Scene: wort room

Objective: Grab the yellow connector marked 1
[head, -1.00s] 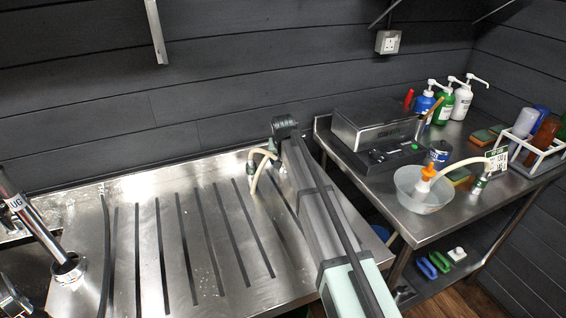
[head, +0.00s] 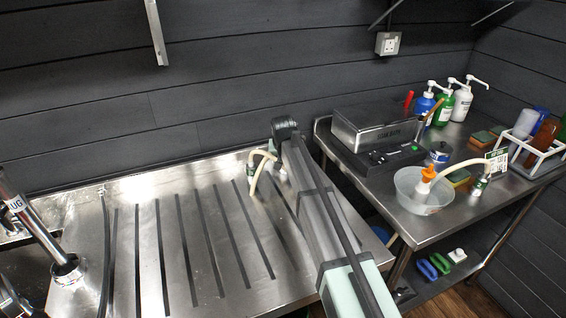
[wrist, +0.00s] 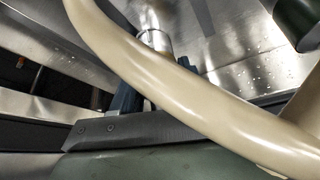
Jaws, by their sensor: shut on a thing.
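An orange-yellow connector (head: 427,174) on the end of a cream hose sits in a white bowl (head: 405,182) on the right-hand bench; I cannot read a number on it. A second, looped cream hose (head: 258,170) with metal ends stands on the slotted steel worktop, beside the far end of my arm. In the wrist view this hose (wrist: 180,90) crosses close in front. My gripper (wrist: 150,101) shows as dark blue finger parts on either side of a metal fitting (wrist: 152,40). It is shut on that fitting as far as I can see; the hose hides the contact.
The slotted steel worktop (head: 150,215) is mostly clear. A metal pipe (head: 40,232) stands at left. On the right bench are a steel box device (head: 378,130), pump bottles (head: 445,103), sponges (head: 483,139) and a white bottle rack (head: 540,157). A dark panelled wall closes the back.

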